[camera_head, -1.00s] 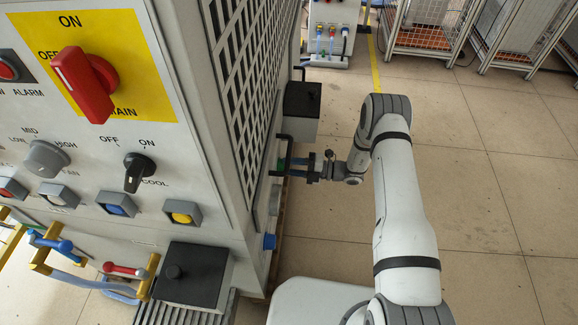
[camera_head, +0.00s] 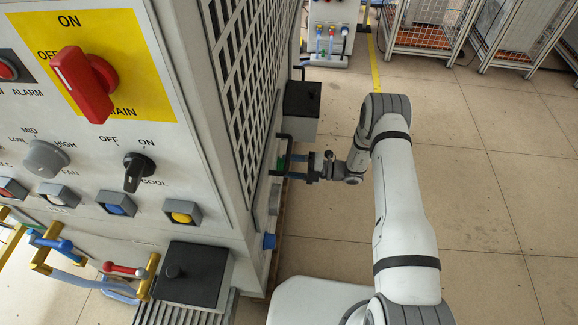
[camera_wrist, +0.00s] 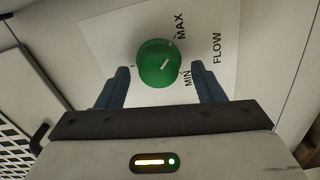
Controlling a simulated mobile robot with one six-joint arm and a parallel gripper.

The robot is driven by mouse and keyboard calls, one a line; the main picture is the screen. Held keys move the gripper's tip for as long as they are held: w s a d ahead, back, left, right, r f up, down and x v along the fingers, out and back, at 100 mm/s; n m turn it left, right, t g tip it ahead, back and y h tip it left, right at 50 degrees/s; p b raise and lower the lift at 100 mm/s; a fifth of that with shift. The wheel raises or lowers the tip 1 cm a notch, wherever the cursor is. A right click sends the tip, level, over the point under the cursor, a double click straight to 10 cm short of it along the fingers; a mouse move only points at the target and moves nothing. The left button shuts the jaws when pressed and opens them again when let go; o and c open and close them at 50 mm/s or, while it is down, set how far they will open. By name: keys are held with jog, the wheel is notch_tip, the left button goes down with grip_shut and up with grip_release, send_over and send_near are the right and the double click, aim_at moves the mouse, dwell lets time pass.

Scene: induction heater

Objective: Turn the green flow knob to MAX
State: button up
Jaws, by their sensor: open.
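The green flow knob (camera_wrist: 158,63) is round, with a white pointer line, on a white plate lettered MAX, MIN and FLOW. My gripper (camera_wrist: 163,68) is open, with one blue finger to each side of the knob. Clear gaps show between the fingers and the knob, and nothing is held. In the head view a bit of the green knob (camera_head: 281,162) shows on the cabinet's side, in front of my gripper (camera_head: 291,167).
A black box (camera_head: 302,98) juts from the cabinet side beyond the knob, and a dark handle (camera_head: 285,138) is close to it. A blue fitting (camera_head: 269,241) sits lower on the same side. Open floor (camera_head: 480,190) lies to the right.

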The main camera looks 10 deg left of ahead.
jog(key=d+p, duration=0.1)
jog(key=d, duration=0.6)
jog(key=shift+w+d, duration=0.25)
jog(key=shift+d, duration=0.15)
jog(key=shift+r+p, duration=0.1)
jog(key=shift+p, duration=0.2)
